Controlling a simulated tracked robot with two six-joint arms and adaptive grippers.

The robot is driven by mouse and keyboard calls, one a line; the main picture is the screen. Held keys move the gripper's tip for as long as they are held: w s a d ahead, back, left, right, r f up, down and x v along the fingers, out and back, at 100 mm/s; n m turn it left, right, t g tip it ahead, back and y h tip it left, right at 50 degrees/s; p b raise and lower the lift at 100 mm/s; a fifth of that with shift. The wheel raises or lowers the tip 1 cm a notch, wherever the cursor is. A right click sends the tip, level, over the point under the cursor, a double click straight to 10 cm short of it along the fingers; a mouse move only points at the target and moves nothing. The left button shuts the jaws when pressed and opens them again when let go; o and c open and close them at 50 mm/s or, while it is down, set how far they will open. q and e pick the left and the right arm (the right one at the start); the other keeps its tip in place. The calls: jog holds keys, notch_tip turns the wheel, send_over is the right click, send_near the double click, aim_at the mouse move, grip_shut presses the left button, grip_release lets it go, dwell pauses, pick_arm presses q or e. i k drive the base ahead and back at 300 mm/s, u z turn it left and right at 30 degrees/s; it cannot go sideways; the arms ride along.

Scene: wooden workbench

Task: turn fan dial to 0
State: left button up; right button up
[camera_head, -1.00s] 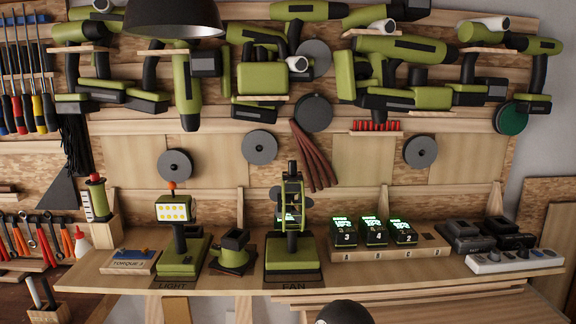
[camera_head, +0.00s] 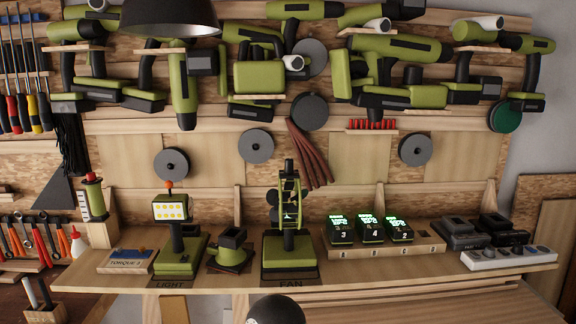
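The fan (camera_head: 290,250) stands on the shelf behind the FAN label (camera_head: 290,284). It has a green box base, a dark upright stem and a green-edged fan head (camera_head: 290,198) seen nearly edge-on. I cannot make out the dial or its setting; it is too small or hidden. Neither of my grippers shows in this view. A dark rounded part (camera_head: 275,311), which looks like part of my arm, pokes in at the bottom edge below the fan.
Left of the fan are a work light (camera_head: 173,210) and a small green-black holder (camera_head: 231,250). To its right, batteries with lit screens (camera_head: 370,228) stand on a wooden block. A power strip (camera_head: 508,257) lies far right. A dark lamp shade (camera_head: 170,17) hangs above.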

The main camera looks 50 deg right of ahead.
aim_at(289, 163)
jog(key=z, duration=0.1)
jog(key=k, duration=1.15)
jog(key=z, duration=0.45)
jog(key=i, duration=1)
jog(key=u, duration=0.05)
